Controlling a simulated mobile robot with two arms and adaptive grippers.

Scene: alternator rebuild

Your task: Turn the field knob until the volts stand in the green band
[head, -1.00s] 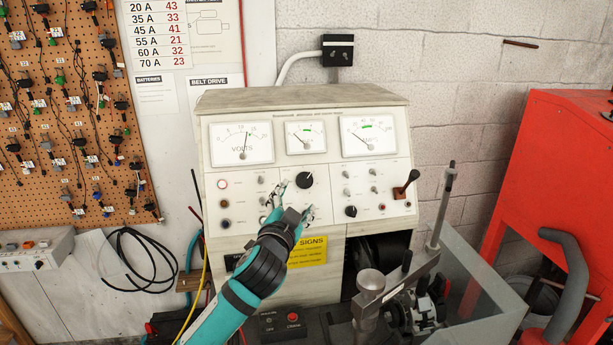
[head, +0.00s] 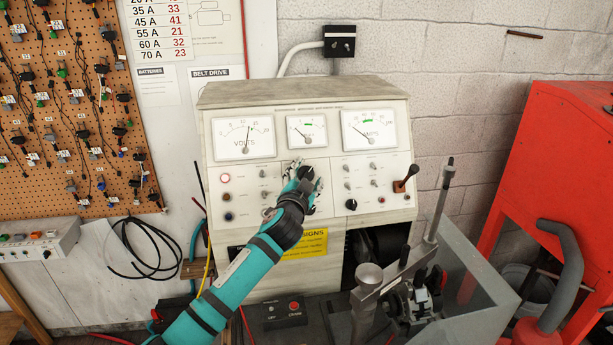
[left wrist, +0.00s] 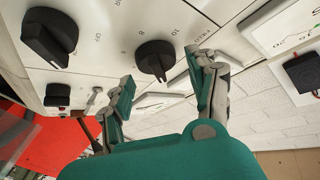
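The field knob (left wrist: 155,58) is a black pointer knob with a printed number scale, seen in the left wrist view. My left gripper (left wrist: 160,68) is open, one finger on each side of the knob; I see gaps between the fingers and the knob and cannot make out contact. In the head view my left gripper (head: 308,178) is at the panel and largely hides the knob. The volts meter (head: 244,138) is at the panel's upper left, its needle near upright, leaning slightly right. Its green band is too small to make out clearly. My right gripper is out of view.
The test bench panel (head: 235,180) carries more meters, small switches and a lever (head: 405,179) at right. Another black knob (left wrist: 50,38) is nearby in the wrist view. A clamp post (head: 441,205) and a red cabinet (head: 560,170) stand to the right.

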